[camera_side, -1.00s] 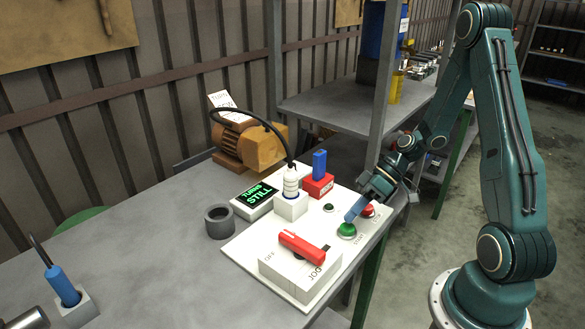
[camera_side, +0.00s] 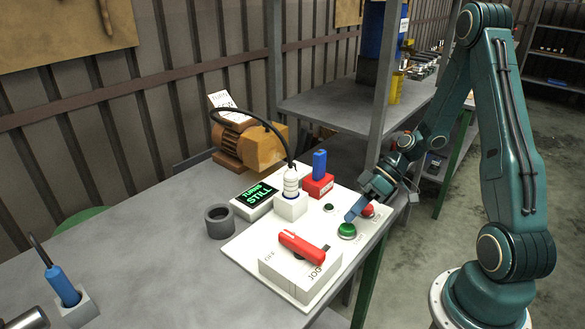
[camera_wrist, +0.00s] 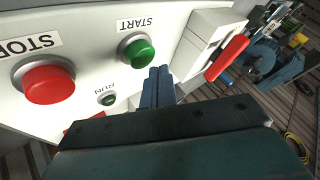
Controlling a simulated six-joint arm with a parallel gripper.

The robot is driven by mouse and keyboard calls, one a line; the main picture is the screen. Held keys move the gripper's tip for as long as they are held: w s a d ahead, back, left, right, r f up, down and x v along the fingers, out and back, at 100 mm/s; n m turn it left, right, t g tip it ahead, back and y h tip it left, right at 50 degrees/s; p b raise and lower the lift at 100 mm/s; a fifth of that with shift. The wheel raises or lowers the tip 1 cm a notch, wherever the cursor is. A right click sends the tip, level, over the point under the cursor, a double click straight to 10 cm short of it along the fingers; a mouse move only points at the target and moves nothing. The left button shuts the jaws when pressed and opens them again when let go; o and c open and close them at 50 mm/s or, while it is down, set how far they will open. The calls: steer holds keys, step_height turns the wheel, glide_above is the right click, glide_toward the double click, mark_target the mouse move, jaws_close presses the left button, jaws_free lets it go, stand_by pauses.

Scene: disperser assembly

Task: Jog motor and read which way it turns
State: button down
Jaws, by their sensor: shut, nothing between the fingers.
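The orange-brown motor (camera_side: 248,145) stands at the back of the bench, with a black cable to a white plug in a socket block (camera_side: 291,205). The display (camera_side: 255,196) reads "TURNS STILL" in green. The white panel carries a green START button (camera_side: 346,231), a red STOP button (camera_wrist: 49,84), a small dark green RUN lamp (camera_wrist: 106,99) and a box with a red handle (camera_side: 302,247) between OFF and JOG; the handle lies toward JOG. My gripper (camera_side: 352,216) is shut and empty, its tips just above the START button; in the wrist view they appear beside it. I cannot tell whether they touch.
A blue-handled piece in a red base (camera_side: 319,178) stands behind the panel's buttons. A grey ring (camera_side: 219,222) lies left of the panel. The bench's left middle is clear.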

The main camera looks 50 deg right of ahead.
mark_target(352, 226)
steer(key=shift+f, duration=1.3)
stand_by(1.9)
steer(key=shift+r, duration=1.3)
steer(key=shift+r, duration=0.1)
steer(key=shift+r, duration=2.45)
